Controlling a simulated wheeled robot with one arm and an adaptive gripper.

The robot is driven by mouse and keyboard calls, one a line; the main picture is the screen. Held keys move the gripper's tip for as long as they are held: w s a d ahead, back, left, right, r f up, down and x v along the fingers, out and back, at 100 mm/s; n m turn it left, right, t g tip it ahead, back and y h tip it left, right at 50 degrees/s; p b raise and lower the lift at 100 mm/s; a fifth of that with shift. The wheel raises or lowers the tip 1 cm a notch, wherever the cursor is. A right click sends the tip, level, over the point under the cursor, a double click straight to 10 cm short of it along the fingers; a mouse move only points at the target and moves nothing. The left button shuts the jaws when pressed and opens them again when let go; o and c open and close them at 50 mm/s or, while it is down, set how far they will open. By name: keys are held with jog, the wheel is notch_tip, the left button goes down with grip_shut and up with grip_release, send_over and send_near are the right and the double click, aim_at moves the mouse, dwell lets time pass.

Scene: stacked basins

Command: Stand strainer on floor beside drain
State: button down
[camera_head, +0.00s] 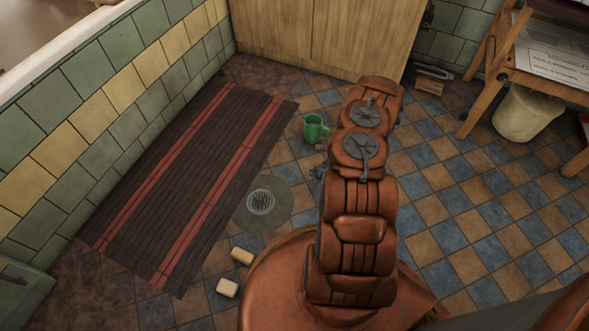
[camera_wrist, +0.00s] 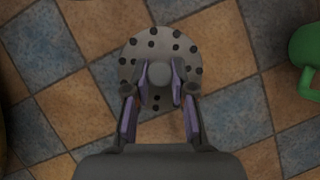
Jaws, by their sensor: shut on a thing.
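The strainer (camera_wrist: 158,52) is a grey round disc with dark holes and a raised knob in its middle, seen from above in the wrist view. My gripper (camera_wrist: 160,77) is shut on the knob, one finger on each side. The disc lies flat over the floor tiles; I cannot tell whether it touches them. The drain (camera_head: 261,201) is a round metal grate in a darker round patch of floor, left of my arm in the head view. There, my arm hides most of my gripper and the strainer.
A green mug (camera_head: 316,128) stands on the floor close by, and shows at the right of the wrist view (camera_wrist: 304,58). A dark slatted mat (camera_head: 190,175) with red stripes lies left of the drain. Two pale blocks (camera_head: 228,288) lie in front. Tiles right of my arm are clear.

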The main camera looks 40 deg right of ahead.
jog(key=w+a+b, duration=0.1)
jog(key=w+a, duration=0.1)
jog(key=w, duration=0.1)
jog(key=w+a+b, duration=0.1)
jog(key=w+a, duration=0.1)
jog(key=w, duration=0.1)
jog(key=w+a+f+b, duration=0.1)
jog(key=w+a, duration=0.1)
jog(key=w, duration=0.2)
jog(key=shift+w+f, duration=0.1)
jog(key=shift+w+a+f+b, duration=0.15)
jog(key=shift+w+b, duration=0.1)
jog(key=shift+b, duration=0.1)
notch_tip(320, 180, down, 3)
jog(key=shift+s+f+b, duration=0.1)
jog(key=shift+f+b, duration=0.1)
jog(key=shift+b, duration=0.7)
jog(key=shift+r, duration=0.1)
jog(key=c, duration=1)
grip_release()
